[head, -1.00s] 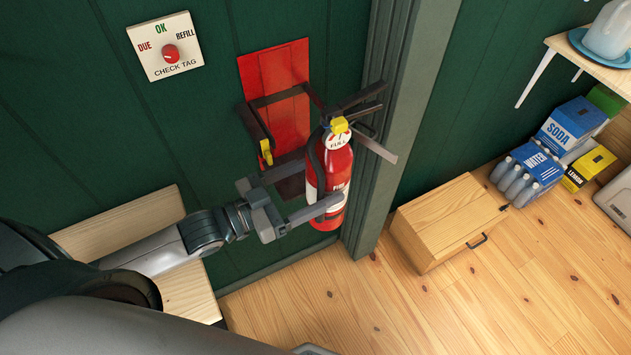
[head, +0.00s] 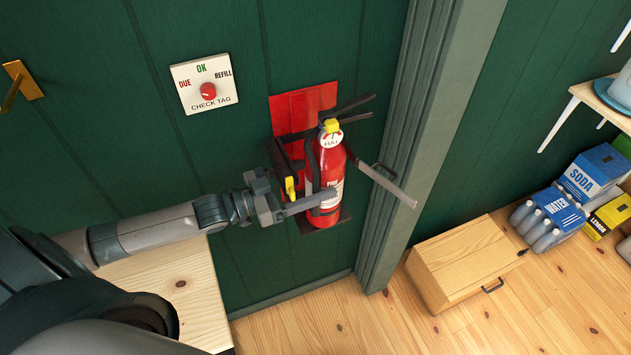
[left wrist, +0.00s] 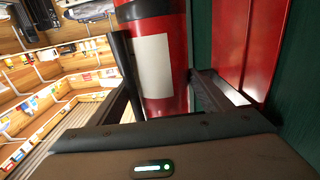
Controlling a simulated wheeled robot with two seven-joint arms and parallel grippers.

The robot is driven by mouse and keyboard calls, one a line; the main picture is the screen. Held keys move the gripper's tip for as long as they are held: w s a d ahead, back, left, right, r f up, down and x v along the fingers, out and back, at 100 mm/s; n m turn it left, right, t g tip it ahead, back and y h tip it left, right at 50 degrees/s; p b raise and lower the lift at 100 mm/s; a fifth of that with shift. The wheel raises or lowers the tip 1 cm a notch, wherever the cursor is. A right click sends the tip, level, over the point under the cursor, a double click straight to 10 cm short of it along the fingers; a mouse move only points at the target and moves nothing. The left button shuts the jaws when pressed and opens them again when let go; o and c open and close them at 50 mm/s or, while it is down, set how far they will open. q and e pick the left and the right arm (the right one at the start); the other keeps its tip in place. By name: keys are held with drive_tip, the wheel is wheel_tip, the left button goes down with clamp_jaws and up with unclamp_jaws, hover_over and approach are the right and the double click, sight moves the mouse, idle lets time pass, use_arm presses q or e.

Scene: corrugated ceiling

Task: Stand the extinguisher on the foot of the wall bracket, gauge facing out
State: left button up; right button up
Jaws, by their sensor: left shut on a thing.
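The red extinguisher (head: 325,172) is upright in front of the red wall bracket plate (head: 302,108). Its round gauge (head: 331,140), reading FULL, faces out toward the head camera. Its base is over the bracket's dark foot (head: 307,226); I cannot tell whether it touches. My left gripper (head: 312,200) is shut around the lower body of the extinguisher. In the left wrist view the red body and pale label (left wrist: 155,65) show between the two fingers. A yellow latch (head: 290,188) is left of the extinguisher, and a grey bar (head: 388,184) sticks out to its right.
A check tag panel (head: 204,82) is on the green wall, upper left. A grey-green post (head: 410,150) rises close right of the bracket. A wooden bench (head: 180,285) is below my left arm. A wooden box (head: 468,262) stands on the floor at right.

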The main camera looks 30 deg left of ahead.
use_arm(q)
drive_tip(key=shift+w+r, duration=0.1)
drive_tip(key=shift+r, duration=0.25)
drive_tip(key=w+a+p, duration=0.2)
drive_tip(key=a, duration=0.1)
drive_tip(key=shift+w+f, duration=0.3)
drive_tip(key=shift+f, duration=0.15)
drive_tip(key=o, duration=2)
drive_tip(key=shift+s+f, duration=0.1)
drive_tip(key=shift+f, duration=0.15)
drive_tip(key=shift+o, duration=0.5)
drive_tip(key=shift+s+d, duration=0.1)
